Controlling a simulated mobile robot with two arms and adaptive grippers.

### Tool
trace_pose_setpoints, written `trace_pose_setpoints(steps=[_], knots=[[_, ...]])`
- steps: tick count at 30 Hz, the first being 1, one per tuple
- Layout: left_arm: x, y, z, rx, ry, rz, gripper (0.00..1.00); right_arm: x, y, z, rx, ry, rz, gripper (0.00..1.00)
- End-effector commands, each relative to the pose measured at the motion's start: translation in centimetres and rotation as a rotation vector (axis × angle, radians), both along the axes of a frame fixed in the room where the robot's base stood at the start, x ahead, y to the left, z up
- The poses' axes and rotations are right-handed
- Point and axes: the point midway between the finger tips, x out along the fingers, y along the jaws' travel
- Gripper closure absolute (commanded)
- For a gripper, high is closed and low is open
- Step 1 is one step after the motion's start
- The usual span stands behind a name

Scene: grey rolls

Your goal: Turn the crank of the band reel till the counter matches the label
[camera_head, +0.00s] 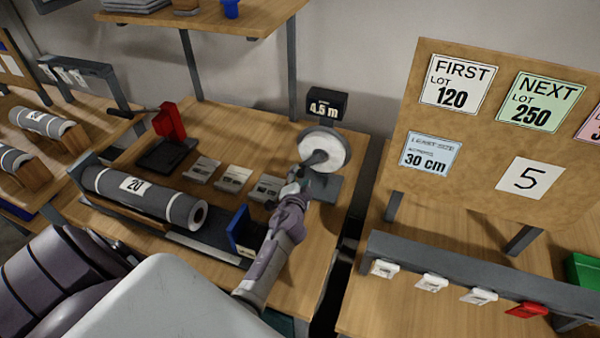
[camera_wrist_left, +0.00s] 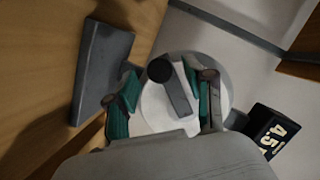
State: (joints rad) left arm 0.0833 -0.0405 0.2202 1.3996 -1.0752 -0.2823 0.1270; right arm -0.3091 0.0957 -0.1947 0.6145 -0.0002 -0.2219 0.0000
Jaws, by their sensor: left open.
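The band reel (camera_head: 337,145) is a white disc on a grey stand at the back right of the bench. Its crank (camera_head: 317,158) faces my left gripper (camera_head: 299,181). In the left wrist view the crank's dark round knob (camera_wrist_left: 160,70) and grey arm show between the teal fingers of my left gripper (camera_wrist_left: 164,92), which are open and spread to either side. I cannot tell whether a finger touches it. The black counter (camera_head: 326,104) reads 4.5 m; it also shows in the wrist view (camera_wrist_left: 272,132). A white card (camera_head: 530,178) on the board reads 5. My right gripper is out of view.
A grey roll marked 20 (camera_head: 140,190) lies left on the bench. The board (camera_head: 470,195) also carries FIRST LOT 120, NEXT LOT 250 and 30 cm notes.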

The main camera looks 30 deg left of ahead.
Motion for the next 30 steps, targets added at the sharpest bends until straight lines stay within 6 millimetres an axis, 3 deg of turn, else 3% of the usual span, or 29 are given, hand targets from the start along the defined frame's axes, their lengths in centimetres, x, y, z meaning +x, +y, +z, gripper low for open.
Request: trace_pose_setpoints(steps=[6,15,24,30], knots=[[1.8,0.9,-0.5,0.000,-0.001,0.001,0.47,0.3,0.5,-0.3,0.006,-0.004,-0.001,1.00],[2.0,1.0,-0.6,0.000,-0.001,0.001,0.48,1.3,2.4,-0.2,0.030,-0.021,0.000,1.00],[2.0,1.0,-0.6,0.000,0.000,0.000,0.98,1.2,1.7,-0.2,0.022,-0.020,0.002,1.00],[2.0,1.0,-0.6,0.000,0.000,0.000,1.00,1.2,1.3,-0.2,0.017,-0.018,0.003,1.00]])
